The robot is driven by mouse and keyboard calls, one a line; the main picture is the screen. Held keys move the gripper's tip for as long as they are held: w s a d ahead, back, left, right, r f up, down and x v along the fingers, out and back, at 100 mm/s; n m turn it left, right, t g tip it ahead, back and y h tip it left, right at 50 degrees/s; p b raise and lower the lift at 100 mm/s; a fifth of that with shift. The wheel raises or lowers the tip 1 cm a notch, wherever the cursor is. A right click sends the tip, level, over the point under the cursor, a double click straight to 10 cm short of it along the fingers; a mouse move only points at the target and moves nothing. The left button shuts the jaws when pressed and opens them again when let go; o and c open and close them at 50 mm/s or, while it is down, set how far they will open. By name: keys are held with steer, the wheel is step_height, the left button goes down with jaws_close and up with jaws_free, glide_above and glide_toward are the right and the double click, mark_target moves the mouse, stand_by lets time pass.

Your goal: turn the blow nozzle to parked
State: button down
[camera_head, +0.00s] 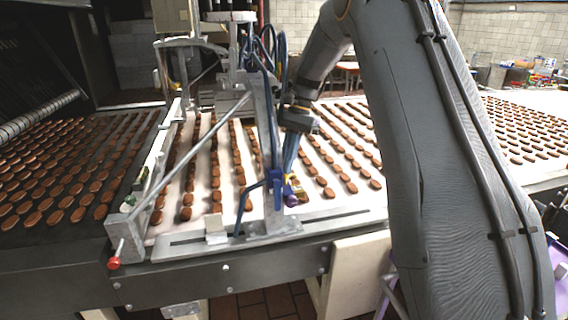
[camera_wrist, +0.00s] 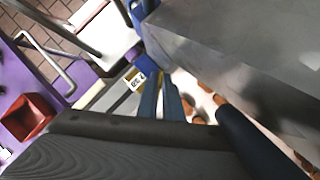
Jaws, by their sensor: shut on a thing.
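My gripper (camera_head: 289,170) reaches down over the front edge of the conveyor, beside a grey upright bracket. Its two narrow blue-grey fingers (camera_wrist: 162,98) are shut on the blow nozzle (camera_head: 292,199), a small purple-ended part at the foot of the bracket. In the wrist view, a yellow and white label with dark lettering (camera_wrist: 137,79) lies just beyond the fingers, and a purple piece (camera_wrist: 112,62) shows near it. The fingers hide much of the nozzle, and I cannot read its angle clearly.
The white belt (camera_head: 330,203) carries rows of brown biscuits around my gripper. A blue bent pipe (camera_head: 240,213) and the grey bracket (camera_head: 270,150) stand close on the left. A slanted rod and a red knob (camera_head: 114,263) are at the front left.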

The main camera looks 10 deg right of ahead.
steer(key=c, duration=1.9)
jaws_free()
steer(key=shift+w+d+r+b, duration=0.2)
steer(key=shift+r+b, duration=0.1)
steer(key=shift+b, duration=0.3)
steer(key=shift+w+d+r+b, duration=0.1)
steer(key=shift+w+d+b, duration=0.7)
steer(key=shift+w+d, duration=0.6)
steer(key=shift+w+d+r+b, duration=0.1)
steer(key=shift+w+d+b, duration=0.8)
steer(key=shift+d, duration=0.85)
steer(key=shift+w+d+b, duration=0.65)
steer(key=shift+w+d, duration=0.7)
steer(key=shift+d, duration=0.2)
